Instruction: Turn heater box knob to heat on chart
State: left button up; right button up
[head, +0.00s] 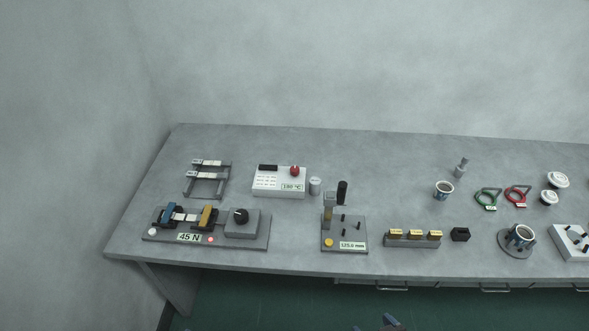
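The heater box (260,192) is a white box at the back left of the bench in the head view. A red knob (295,170) sits at its back right. A display reading what looks like 180 °C (292,187) is on its front right. A small chart of printed labels (266,182) is on its left part, too small to read. A black strip (268,167) lies along its back left. The knob's pointer direction cannot be made out. Neither gripper can be made out; only a small grey part of my own body shows at the bottom edge.
The grey bench (350,160) has a rack (207,180) left of the box and a small metal cylinder (315,185) close to its right. In front stand a 45 N tester (240,222) and a 125.0 mm gauge with an upright post (342,228). Cups and tools are farther right.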

aim_at(294, 171)
jog(key=i+j+u, duration=0.1)
jog(key=i+j, duration=0.35)
jog(key=j, duration=0.15)
jog(key=i+j+u, duration=0.1)
jog(key=i+j, duration=0.35)
jog(key=j, duration=0.1)
